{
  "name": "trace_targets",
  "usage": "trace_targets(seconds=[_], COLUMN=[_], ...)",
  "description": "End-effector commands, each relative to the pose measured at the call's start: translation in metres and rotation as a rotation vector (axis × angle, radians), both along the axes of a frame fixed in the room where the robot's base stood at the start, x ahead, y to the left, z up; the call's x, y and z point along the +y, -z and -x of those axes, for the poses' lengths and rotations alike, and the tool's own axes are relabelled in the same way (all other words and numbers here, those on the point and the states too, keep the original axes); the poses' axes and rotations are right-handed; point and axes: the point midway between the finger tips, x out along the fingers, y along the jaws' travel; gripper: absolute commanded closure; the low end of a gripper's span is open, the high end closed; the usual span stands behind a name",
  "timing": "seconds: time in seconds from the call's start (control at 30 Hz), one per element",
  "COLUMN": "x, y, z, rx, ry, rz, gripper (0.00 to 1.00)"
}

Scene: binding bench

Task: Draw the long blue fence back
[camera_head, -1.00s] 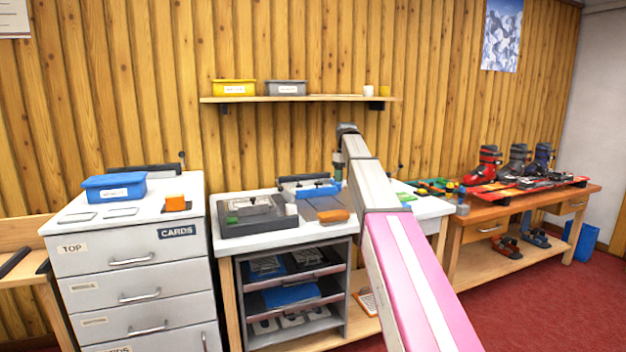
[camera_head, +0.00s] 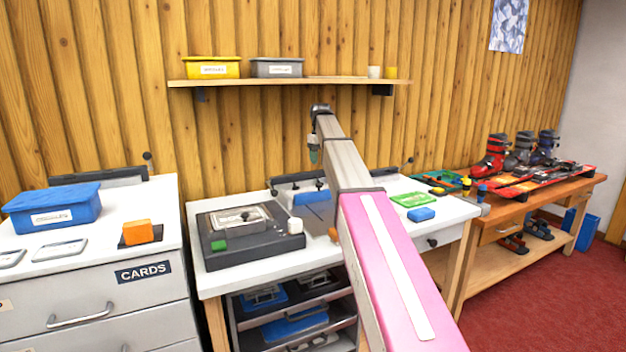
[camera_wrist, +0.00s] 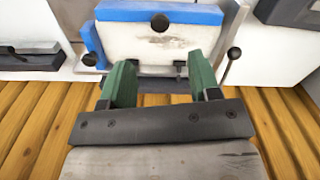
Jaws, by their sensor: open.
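The long blue fence (camera_wrist: 200,14) runs across the top of the wrist view, along one side of a pale, worn plate (camera_wrist: 150,45), with a black knob (camera_wrist: 160,22) in front of it. A shorter blue piece (camera_wrist: 92,42) with another black knob (camera_wrist: 90,60) stands at the plate's left side. My gripper (camera_wrist: 162,78) is open, its two green fingers apart with nothing between them, over the plate's edge away from the long fence. In the head view my gripper (camera_head: 314,158) hangs above the blue-fenced device (camera_head: 318,196), which my arm partly hides.
A lever with a black knob (camera_wrist: 233,54) rises just right of the fingers in the wrist view. A dark grey machine (camera_head: 250,244) stands on the white bench at the left of the device. A shelf (camera_head: 330,80) with bins hangs on the wooden wall behind.

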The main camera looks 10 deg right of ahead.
Motion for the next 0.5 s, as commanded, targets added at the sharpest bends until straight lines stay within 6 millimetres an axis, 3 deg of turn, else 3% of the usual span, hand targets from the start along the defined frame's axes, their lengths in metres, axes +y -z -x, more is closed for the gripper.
trace_targets(seconds=[0.27,0.5], x=[0.000,0.000], y=[0.011,0.050], z=[0.001,0.001], rx=[0.001,0.002], ry=[0.000,0.000], rz=[0.000,0.000], gripper=[0.43,0.43])
